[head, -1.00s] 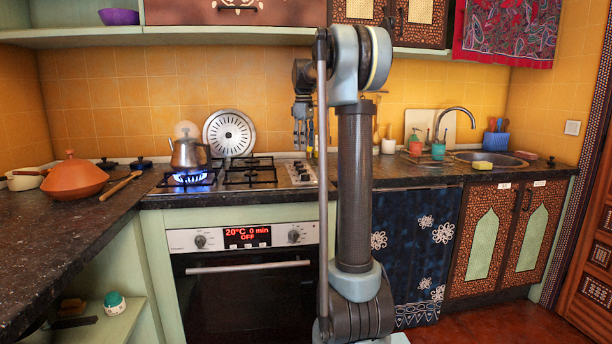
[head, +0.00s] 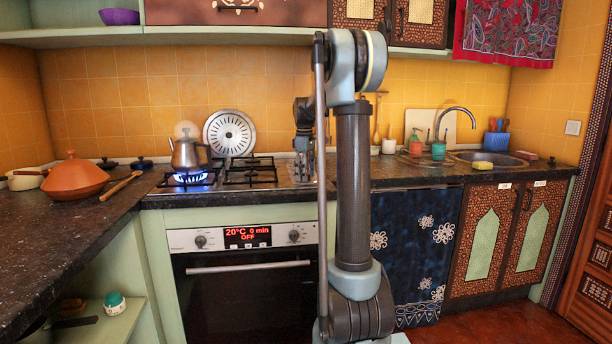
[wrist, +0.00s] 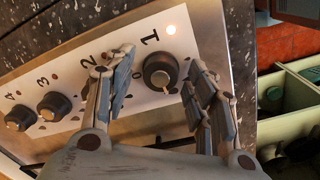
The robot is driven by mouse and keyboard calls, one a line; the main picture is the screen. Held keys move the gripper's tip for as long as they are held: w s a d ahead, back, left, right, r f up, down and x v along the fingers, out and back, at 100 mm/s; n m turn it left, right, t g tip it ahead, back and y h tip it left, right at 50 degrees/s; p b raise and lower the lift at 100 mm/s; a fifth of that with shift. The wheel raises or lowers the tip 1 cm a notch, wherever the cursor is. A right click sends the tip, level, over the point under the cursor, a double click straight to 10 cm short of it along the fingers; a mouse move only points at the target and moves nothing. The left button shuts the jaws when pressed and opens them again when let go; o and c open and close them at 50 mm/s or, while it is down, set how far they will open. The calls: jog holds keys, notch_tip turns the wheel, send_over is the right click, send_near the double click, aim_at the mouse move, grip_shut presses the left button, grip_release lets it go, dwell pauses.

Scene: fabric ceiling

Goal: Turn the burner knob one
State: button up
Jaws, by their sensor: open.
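Burner knob one (wrist: 160,72) is a dark round knob with a light front, beside the printed "1" on a white strip. A small light (wrist: 170,29) glows near that number. In the wrist view my gripper (wrist: 163,84) is open, with one finger on each side of the knob. I cannot tell whether either finger touches it. In the head view my gripper (head: 304,170) is down at the right end of the hob (head: 238,186), and my arm hides part of the knob panel there.
Knobs three (wrist: 54,105) and four (wrist: 20,117) are to the left in the wrist view; my left finger hides knob two. A kettle (head: 189,154) stands over a lit blue flame (head: 190,178) on the left burner. The other burners are bare.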

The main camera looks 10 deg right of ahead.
jog(key=c, duration=1.1)
jog(key=shift+d, duration=0.1)
jog(key=shift+m, duration=0.3)
